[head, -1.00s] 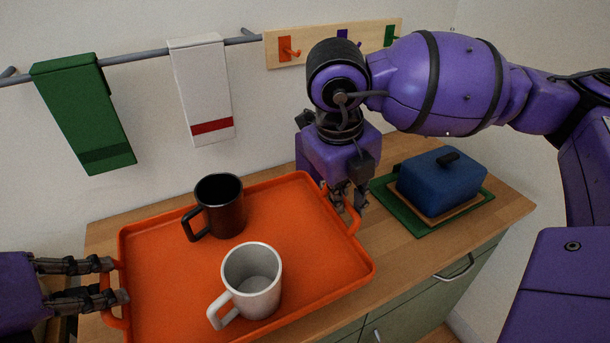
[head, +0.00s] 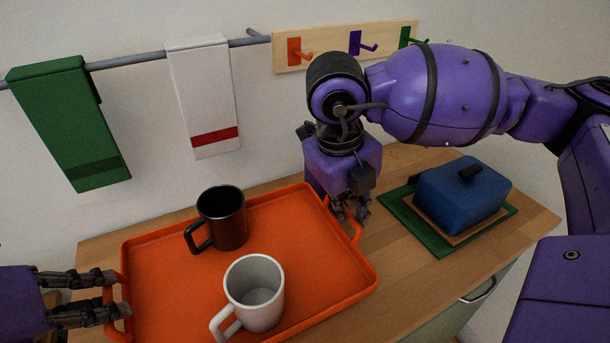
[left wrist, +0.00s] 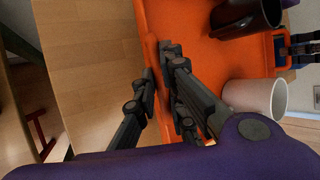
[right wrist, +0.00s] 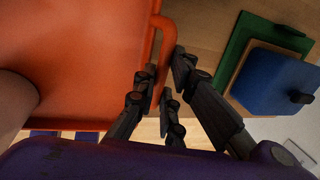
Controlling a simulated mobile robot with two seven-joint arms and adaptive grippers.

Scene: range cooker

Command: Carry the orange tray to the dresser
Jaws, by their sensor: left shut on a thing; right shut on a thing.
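The orange tray (head: 185,283) is held between my two grippers, over or on the wooden worktop; I cannot tell whether it touches. A black mug (head: 222,218) stands upright on its back part, and a white mug (head: 255,292) stands upright nearer the front. My left gripper (head: 122,292) is shut on the tray's left handle, which also shows between the fingers in the left wrist view (left wrist: 158,62). My right gripper (head: 350,212) is shut on the right handle, partly hidden by the fingers; the right wrist view shows that handle (right wrist: 166,35) between them.
A blue butter dish (head: 462,192) sits on a green mat (head: 425,235) on the wooden worktop (head: 410,285), right of the tray. On the wall hang a green towel (head: 70,125), a white towel (head: 205,100) and a hook board (head: 340,45).

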